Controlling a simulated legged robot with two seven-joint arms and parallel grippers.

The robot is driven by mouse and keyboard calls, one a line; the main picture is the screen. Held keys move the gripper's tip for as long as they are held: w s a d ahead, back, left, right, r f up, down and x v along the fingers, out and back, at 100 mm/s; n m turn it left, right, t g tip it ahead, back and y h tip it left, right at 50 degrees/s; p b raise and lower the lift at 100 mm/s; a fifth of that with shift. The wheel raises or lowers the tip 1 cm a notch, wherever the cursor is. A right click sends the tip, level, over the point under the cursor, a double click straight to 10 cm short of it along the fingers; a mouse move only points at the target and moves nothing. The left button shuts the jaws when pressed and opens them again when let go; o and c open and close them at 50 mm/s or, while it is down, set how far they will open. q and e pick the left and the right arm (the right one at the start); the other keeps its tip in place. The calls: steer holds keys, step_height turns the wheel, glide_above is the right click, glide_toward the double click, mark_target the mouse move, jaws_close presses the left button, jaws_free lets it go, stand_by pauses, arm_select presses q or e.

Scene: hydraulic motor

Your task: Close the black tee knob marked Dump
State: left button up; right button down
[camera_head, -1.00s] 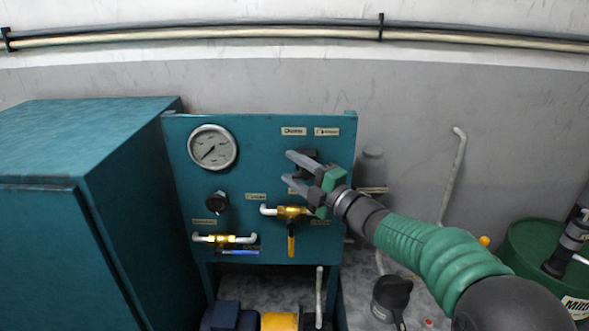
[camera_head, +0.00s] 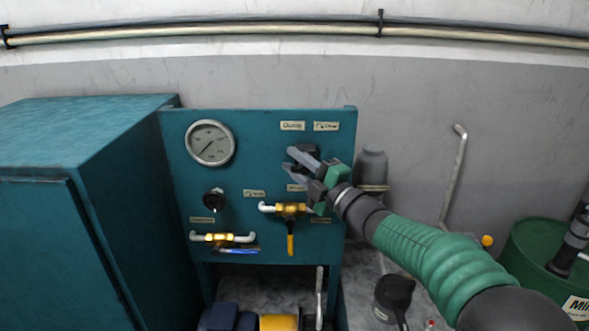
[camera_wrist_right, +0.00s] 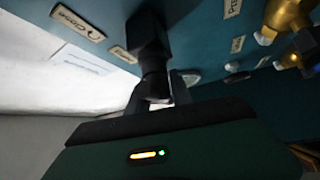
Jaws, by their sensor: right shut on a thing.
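The black tee knob (camera_head: 308,151) sits on the teal panel below the Dump label (camera_head: 292,126). My right gripper (camera_head: 297,163) reaches it from the lower right and is shut on it, partly covering it. In the right wrist view the black knob (camera_wrist_right: 149,50) stands out from the panel, its near end between the fingers (camera_wrist_right: 160,92). The label with an arrow, reading Close, (camera_head: 326,126) is right of the Dump label; it also shows in the wrist view (camera_wrist_right: 78,22). My left gripper is not in view.
The panel also carries a round gauge (camera_head: 210,143), a smaller black knob (camera_head: 214,199) and two brass valves (camera_head: 290,208) (camera_head: 222,239). A teal cabinet (camera_head: 75,220) stands left. A green barrel (camera_head: 525,243) stands right. A grey cylinder (camera_head: 371,166) is behind my gripper.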

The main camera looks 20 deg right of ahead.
steer(key=c, duration=1.4)
jaws_free()
steer(key=shift+f, duration=0.3)
steer(key=shift+o, duration=1.3)
steer(key=shift+r, duration=0.1)
steer(key=b+v, duration=0.3)
steer(key=v, duration=1.4)
steer(key=shift+b, duration=0.35)
steer(key=shift+w, duration=0.2)
